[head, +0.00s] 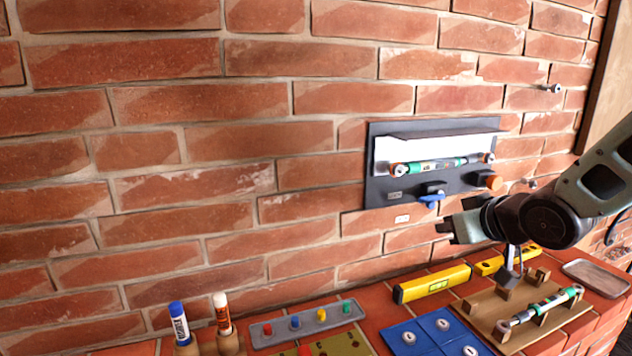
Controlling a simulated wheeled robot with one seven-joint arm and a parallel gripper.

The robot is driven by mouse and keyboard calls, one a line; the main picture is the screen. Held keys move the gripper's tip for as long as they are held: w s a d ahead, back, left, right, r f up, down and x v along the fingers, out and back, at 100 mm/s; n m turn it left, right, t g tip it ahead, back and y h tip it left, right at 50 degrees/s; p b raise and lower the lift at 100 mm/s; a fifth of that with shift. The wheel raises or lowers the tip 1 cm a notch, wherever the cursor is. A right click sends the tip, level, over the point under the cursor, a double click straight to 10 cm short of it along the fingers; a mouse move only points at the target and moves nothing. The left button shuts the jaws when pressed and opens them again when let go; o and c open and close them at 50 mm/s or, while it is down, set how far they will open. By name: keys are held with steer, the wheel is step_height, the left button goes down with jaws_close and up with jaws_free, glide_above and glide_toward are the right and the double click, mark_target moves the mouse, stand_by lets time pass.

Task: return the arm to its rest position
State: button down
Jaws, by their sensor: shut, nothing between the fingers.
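My gripper (444,231) is shut and empty. It reaches in from the right at the end of my arm and points left, in front of the brick wall and just below the dark wall panel (378,196). A green and silver rod (440,164) with ringed ends sits across the panel in front of a white strip. A blue lever (431,200) and an orange knob (494,182) are on the panel's lower part. My gripper looks close to the blue lever, but I cannot tell the depth between them.
Below, a brick ledge holds glue sticks (180,325), a grey peg tray (268,339), blue tiles (404,334), a yellow level (432,283) and a wooden board (480,312) with another green rod (543,304). A metal tray (598,276) lies at right. The wall at left is bare.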

steer(key=s+a+f+n+g+h, duration=0.1)
steer(key=s+a+f+g, duration=0.1)
steer(key=s, duration=0.8)
steer(key=s+a+f+n+g+h, duration=0.1)
steer(key=s+a+g, duration=0.4)
steer(key=s, duration=0.5)
steer(key=s+a+f+n+g, duration=0.1)
steer(key=s+a+f+g, duration=0.2)
steer(key=s, duration=0.7)
steer(key=shift+a+n+g+h, duration=0.4)
steer(key=shift+g, duration=0.1)
